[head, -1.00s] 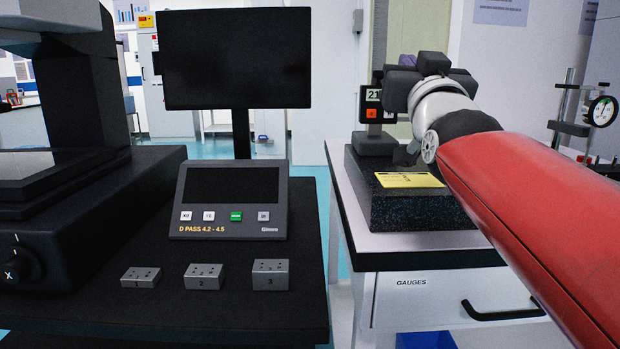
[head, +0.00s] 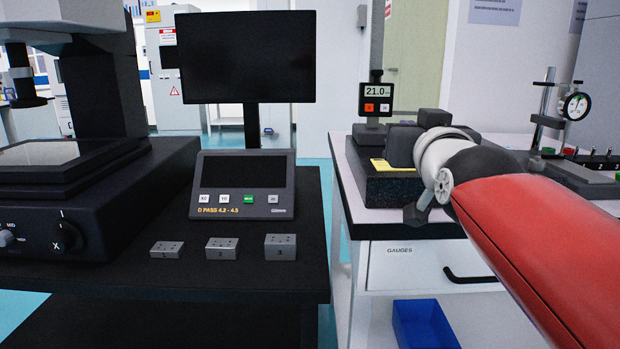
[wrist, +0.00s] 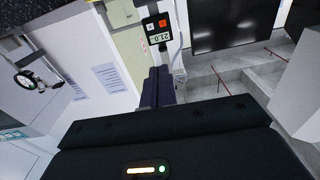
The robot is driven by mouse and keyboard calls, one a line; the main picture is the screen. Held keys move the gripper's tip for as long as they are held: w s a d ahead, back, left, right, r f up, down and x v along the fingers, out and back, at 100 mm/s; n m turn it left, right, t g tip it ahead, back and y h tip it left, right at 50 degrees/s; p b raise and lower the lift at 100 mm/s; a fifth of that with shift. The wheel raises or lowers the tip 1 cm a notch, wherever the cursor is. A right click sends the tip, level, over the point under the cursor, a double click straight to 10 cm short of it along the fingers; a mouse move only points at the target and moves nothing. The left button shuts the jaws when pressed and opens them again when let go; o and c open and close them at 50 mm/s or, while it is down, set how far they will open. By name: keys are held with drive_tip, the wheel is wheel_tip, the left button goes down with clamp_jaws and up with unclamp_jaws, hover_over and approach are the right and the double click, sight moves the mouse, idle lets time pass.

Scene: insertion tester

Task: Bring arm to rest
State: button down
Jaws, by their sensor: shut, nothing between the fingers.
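My red and white arm (head: 525,225) comes in from the lower right in the head view. Its dark wrist end (head: 405,145) is in front of the granite gauge stand (head: 385,188) and hides part of it. In the wrist view my gripper (wrist: 157,76) is shut, with its dark fingers together and nothing between them. The fingertips are not clear in the head view. The gauge display (head: 376,99) reads 21.0 and also shows in the wrist view (wrist: 157,30). I cannot tell how far the gripper is from the stand.
A black table (head: 130,270) at left holds a readout box (head: 243,185), numbered grey blocks (head: 222,248) and a large machine (head: 90,190). A monitor (head: 245,57) stands behind. A dial gauge stand (head: 545,120) is at right. A blue bin (head: 425,322) sits below the drawer.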

drive_tip(key=s+f+g+p, duration=0.2)
drive_tip(key=s+f+g, duration=0.4)
drive_tip(key=s+f, duration=0.4)
drive_tip(key=s+f+g+p, duration=0.2)
drive_tip(key=s+f+g, duration=0.5)
drive_tip(key=f, duration=1.1)
drive_tip(key=s, duration=0.3)
drive_tip(key=shift+s, duration=0.4)
